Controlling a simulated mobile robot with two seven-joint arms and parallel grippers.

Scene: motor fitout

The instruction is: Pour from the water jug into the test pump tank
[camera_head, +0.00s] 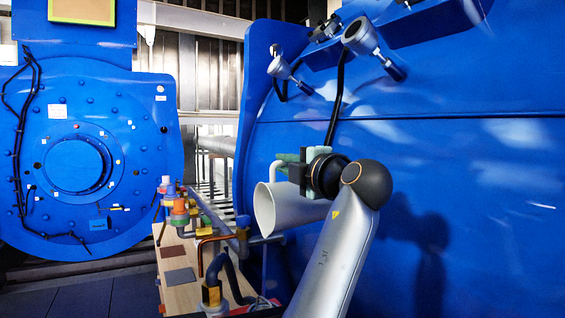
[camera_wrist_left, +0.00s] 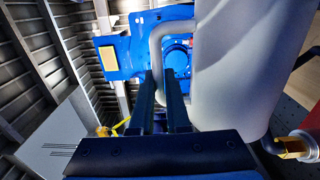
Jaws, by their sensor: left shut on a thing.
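The water jug (camera_head: 290,206) is pale grey-white and hangs in the air in front of the big blue motor housing. It is tilted, with its open mouth toward the left. My left gripper (camera_head: 290,166) is at its upper side, shut on its handle. The left wrist view shows the jug's body (camera_wrist_left: 237,60) large on the right, and the curved handle (camera_wrist_left: 156,45) meeting the gripper fingers (camera_wrist_left: 166,105). The jug's contents are hidden. I cannot clearly pick out the test pump tank; the area below the jug is partly covered by my arm. My right gripper is out of view.
A wooden bench (camera_head: 185,296) with coloured pipe fittings (camera_head: 180,212), a copper pipe (camera_head: 201,255) and a dark blue hose (camera_head: 232,278) stands left of and below the jug. The blue motor wall (camera_head: 470,200) is close behind my arm. A second blue motor (camera_head: 100,130) stands far left.

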